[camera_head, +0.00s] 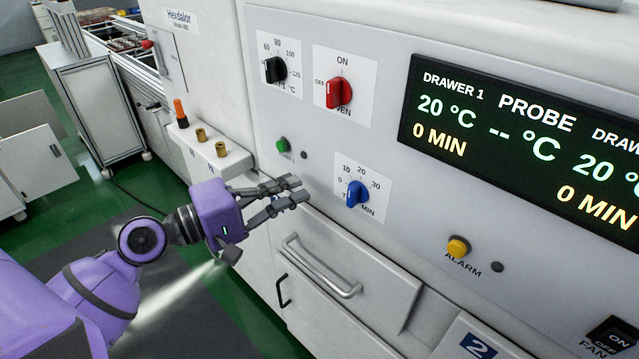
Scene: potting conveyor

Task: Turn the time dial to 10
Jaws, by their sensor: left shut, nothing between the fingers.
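The time dial (357,193) is a blue knob on a white plate marked 0, 10, 20, 30 and MIN. I cannot tell exactly which mark it points to. My left gripper (299,188) comes in from the left, with its fingers pointing toward the dial. Its fingers are shut with nothing between them, and the tips are a short way left of the plate, apart from the knob. The display (530,140) reads DRAWER 1, 20 °C and 0 MIN in its left part. My right gripper is out of view.
Above the time dial are a black temperature knob (276,69) and a red oven knob (339,93). A green button (282,145) lies above the gripper, and a yellow alarm button (458,247) to the lower right. A drawer handle (320,267) sticks out below the dial.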

